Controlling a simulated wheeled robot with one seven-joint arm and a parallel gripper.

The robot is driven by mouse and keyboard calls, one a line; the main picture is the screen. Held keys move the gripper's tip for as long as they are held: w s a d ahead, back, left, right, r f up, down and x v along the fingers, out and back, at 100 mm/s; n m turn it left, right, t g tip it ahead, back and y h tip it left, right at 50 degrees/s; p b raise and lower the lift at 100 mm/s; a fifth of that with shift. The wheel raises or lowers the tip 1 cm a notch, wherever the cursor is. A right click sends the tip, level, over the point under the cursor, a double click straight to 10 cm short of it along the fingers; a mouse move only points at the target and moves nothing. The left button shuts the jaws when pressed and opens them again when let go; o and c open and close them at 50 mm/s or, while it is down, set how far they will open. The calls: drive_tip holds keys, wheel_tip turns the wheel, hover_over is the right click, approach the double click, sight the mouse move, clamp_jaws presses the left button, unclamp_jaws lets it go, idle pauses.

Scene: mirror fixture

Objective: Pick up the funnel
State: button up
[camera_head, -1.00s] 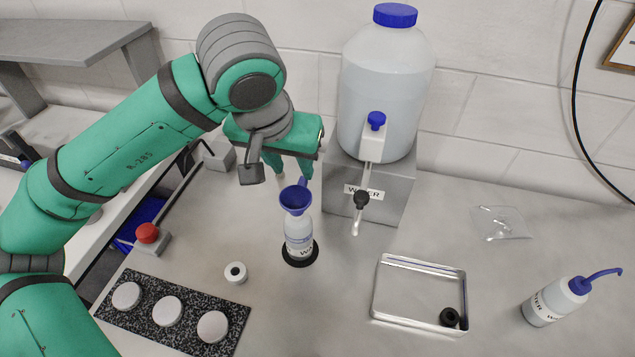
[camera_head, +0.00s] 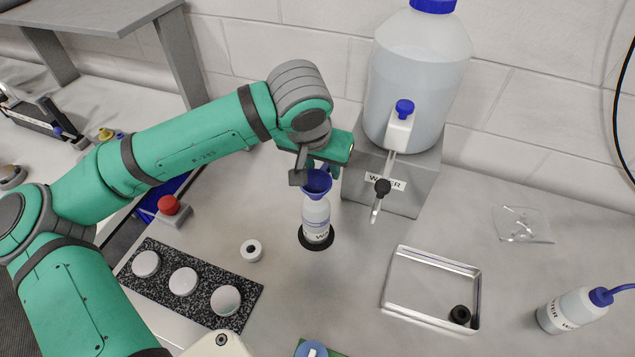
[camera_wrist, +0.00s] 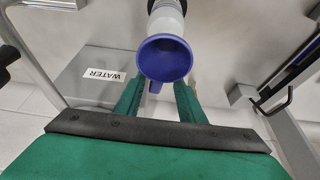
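The blue funnel (camera_head: 317,183) sits upright in the mouth of a white bottle (camera_head: 316,212), which stands on a black round base (camera_head: 316,242). In the wrist view the funnel (camera_wrist: 165,58) shows its wide mouth, with a small blue tab at the rim pointing toward my gripper. I see a gap between each finger and the tab.
A large water container (camera_head: 416,75) with a blue-knobbed spigot (camera_head: 399,128) stands on a grey block (camera_head: 420,188) close to the right. A metal tray (camera_head: 400,300) lies at right. A white ring (camera_head: 251,250) and a speckled plate (camera_head: 150,268) with white discs are at left.

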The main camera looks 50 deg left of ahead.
drive_tip(key=shift+w+f, duration=0.1)
clamp_jaws()
idle(0.3)
